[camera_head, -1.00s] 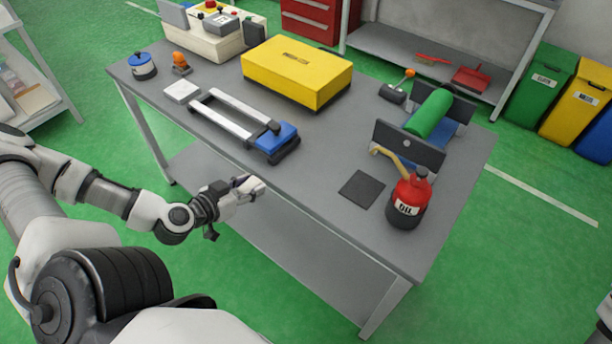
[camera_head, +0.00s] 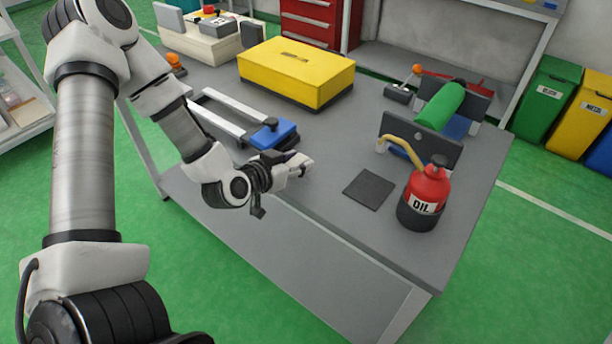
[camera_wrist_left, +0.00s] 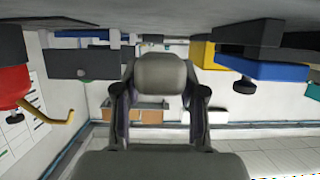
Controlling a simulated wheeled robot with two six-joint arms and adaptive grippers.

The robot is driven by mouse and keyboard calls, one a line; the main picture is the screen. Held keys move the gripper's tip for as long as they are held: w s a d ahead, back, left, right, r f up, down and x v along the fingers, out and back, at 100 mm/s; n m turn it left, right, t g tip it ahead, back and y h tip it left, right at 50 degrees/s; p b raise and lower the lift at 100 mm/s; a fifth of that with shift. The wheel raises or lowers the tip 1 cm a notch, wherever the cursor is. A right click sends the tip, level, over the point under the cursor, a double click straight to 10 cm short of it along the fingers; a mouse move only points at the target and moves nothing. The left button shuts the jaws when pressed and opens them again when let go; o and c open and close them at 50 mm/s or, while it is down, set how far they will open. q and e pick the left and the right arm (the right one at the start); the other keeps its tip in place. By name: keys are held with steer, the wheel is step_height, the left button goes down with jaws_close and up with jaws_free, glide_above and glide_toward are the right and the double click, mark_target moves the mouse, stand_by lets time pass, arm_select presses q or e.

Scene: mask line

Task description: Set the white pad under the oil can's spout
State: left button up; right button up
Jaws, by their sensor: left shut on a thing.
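The red oil can (camera_head: 429,186) stands on the bench's right side, its tan spout (camera_head: 400,141) pointing left; it also shows upside down in the left wrist view (camera_wrist_left: 14,88). A dark square mat (camera_head: 369,190) lies left of the can. My left gripper (camera_head: 303,166) is above the bench's front edge, left of the mat and apart from it. It is shut on a pale, rounded-edged thing (camera_wrist_left: 160,76), seen between the fingers in the wrist view; it looks like the white pad, in shadow. My right gripper is not in view.
A green roll (camera_head: 440,106) lies by upright dark plates (camera_head: 421,147) behind the can. A yellow box (camera_head: 296,72) and a blue-ended rail frame (camera_head: 272,134) are farther back and left. Bare grey bench lies between gripper and mat.

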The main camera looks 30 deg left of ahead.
mark_target(306, 177)
arm_select(q)
steer(key=shift+w+d+f, duration=0.1)
steer(key=shift+w+d, duration=0.1)
steer(key=shift+w, duration=0.25)
steer(key=shift+w+d+f, duration=0.1)
steer(key=shift+w+d, duration=0.05)
steer(key=shift+w, duration=0.3)
steer(key=shift+w+d+f, duration=0.1)
steer(key=shift+w+f, duration=0.05)
steer(key=shift+f, duration=0.4)
steer(key=shift+w+d+f, duration=0.1)
steer(key=shift+f, duration=0.4)
steer(key=shift+w+f, duration=0.15)
steer(key=shift+f, duration=0.35)
steer(key=shift+a, duration=0.1)
steer(key=shift+f, duration=0.1)
steer(key=o, duration=0.9)
steer(key=shift+o, duration=0.2)
steer(key=shift+b, duration=0.3)
